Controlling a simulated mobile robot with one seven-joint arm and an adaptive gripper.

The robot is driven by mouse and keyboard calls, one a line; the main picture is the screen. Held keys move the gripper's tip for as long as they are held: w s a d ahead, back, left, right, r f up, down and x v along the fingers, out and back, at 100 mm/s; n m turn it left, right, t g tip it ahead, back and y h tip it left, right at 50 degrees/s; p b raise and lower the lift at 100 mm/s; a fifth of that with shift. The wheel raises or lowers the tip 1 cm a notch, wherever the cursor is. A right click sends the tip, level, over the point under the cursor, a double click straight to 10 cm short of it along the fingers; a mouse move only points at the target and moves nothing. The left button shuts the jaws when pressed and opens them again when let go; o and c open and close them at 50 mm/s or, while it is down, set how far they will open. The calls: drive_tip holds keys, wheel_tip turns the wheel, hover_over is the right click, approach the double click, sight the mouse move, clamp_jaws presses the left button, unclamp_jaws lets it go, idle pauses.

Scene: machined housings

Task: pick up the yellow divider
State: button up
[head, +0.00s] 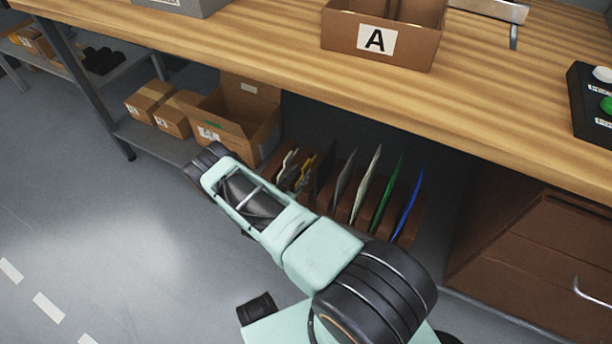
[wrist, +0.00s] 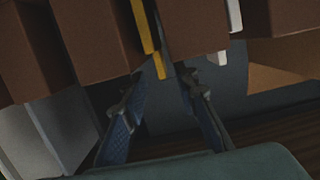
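In the wrist view the yellow divider (wrist: 143,27) shows as a narrow upright strip between brown rack blocks, its lower end close to the fingertips. My gripper (wrist: 163,82) is open, with one dark blue finger on each side of the strip's line. I see no contact between the fingers and the strip. In the head view a small yellow piece (head: 304,172) shows among grey-white ones in the brown rack, partly hidden. My arm covers part of the rack there, and I cannot make out my gripper in that view.
In the head view grey, white (head: 366,182), green (head: 386,194) and blue (head: 408,204) dividers stand right of the yellow piece. The wooden bench top (head: 240,50) overhangs the rack. Cardboard boxes (head: 235,125) stand left, a brown drawer cabinet (head: 540,250) right.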

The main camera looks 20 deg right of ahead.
sight(304, 167)
drive_tip(key=x, duration=0.1)
drive_tip(key=b+x, duration=0.1)
drive_tip(key=x, duration=0.3)
drive_tip(key=shift+w+d+r+b, duration=0.1)
drive_tip(key=shift+w+r+b, duration=0.15)
drive_tip(key=shift+r+b, duration=0.1)
clamp_jaws()
